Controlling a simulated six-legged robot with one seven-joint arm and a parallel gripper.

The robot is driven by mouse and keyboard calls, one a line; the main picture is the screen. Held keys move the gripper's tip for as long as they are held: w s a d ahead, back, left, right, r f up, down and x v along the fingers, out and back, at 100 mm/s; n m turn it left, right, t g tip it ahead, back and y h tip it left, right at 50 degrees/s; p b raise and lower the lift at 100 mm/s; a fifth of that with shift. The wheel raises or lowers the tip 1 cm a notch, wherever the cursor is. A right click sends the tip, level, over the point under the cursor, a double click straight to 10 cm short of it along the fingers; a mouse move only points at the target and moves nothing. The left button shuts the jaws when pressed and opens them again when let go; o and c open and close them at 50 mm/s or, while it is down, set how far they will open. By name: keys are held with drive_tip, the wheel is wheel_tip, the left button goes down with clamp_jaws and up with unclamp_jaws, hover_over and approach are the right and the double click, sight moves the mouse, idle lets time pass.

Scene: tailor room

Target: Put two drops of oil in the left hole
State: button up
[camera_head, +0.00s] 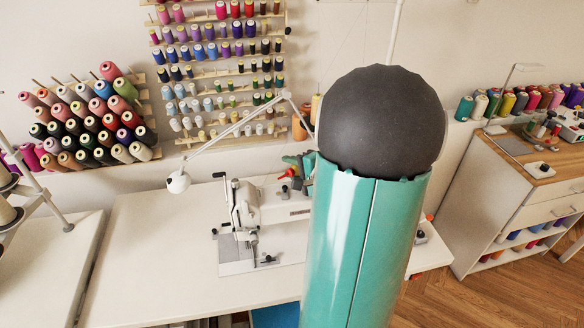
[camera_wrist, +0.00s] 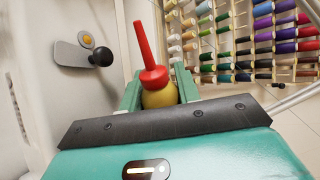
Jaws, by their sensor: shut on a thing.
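My gripper (camera_wrist: 160,84) is shut on an oil bottle with a yellowish body (camera_wrist: 160,97) and a long red nozzle (camera_wrist: 147,45). In the wrist view the nozzle points away from the gripper, up the picture. In the head view the red nozzle (camera_head: 287,173) shows just above the white sewing machine (camera_head: 272,204), left of my arm. The machine's white body (camera_wrist: 35,30) fills the left of the wrist view, beside the bottle. I cannot make out the left hole in either view, nor any oil drop. My arm hides part of the machine in the head view.
The machine stands on a white table (camera_head: 150,240), which is clear to its left. A white lamp (camera_head: 178,182) reaches over the table. Thread racks (camera_head: 215,70) hang on the wall behind. A metal plate with a black knob (camera_wrist: 102,56) is on the machine's side.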

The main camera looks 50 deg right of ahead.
drive_tip(key=r+m+y, duration=0.1)
drive_tip(key=m, duration=0.1)
drive_tip(key=a+r+m+y, duration=0.1)
drive_tip(key=shift+a+m+t, duration=0.1)
drive_tip(key=shift+m+t, duration=0.2)
drive_tip(key=shift+m, duration=0.1)
idle(0.5)
